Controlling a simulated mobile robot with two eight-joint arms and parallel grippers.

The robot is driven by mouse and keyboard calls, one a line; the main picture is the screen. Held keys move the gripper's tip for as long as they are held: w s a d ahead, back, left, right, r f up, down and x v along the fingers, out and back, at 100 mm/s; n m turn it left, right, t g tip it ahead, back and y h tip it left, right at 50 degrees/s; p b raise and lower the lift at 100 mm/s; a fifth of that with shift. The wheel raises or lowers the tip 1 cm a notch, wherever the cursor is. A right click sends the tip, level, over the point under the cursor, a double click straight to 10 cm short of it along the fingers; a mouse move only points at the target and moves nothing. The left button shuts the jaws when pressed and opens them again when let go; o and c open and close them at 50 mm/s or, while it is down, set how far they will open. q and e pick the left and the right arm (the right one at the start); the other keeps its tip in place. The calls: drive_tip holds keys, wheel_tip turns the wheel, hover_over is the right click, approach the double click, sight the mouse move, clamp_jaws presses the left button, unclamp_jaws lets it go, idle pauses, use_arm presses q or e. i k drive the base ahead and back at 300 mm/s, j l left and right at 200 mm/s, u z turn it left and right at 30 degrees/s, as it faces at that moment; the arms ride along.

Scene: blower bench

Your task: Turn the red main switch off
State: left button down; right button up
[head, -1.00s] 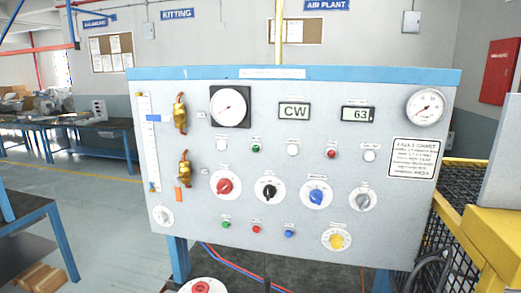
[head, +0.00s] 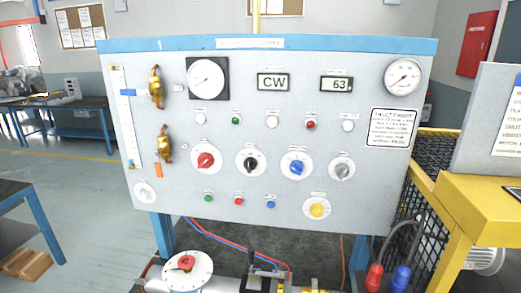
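The red main switch (head: 205,160) is a red rotary knob on a round white dial, at the left end of the knob row on the upright grey panel (head: 265,105). The small label above it and its dial marks are too small to read, so its setting cannot be told. A black knob (head: 250,162), a blue knob (head: 297,166) and a grey knob (head: 342,169) sit to its right. Nothing touches or covers the red switch. Neither of my grippers is in view.
Two brass valves (head: 157,88) are left of the knobs. Displays read CW (head: 273,82) and 63 (head: 337,84). A red knob on a white disc (head: 187,264) sits below the panel. A yellow frame (head: 470,200) stands at right. The space before the panel's face is clear.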

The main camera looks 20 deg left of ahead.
sight(205, 161)
drive_tip(key=k+j+u, duration=0.1)
drive_tip(key=u, duration=0.65)
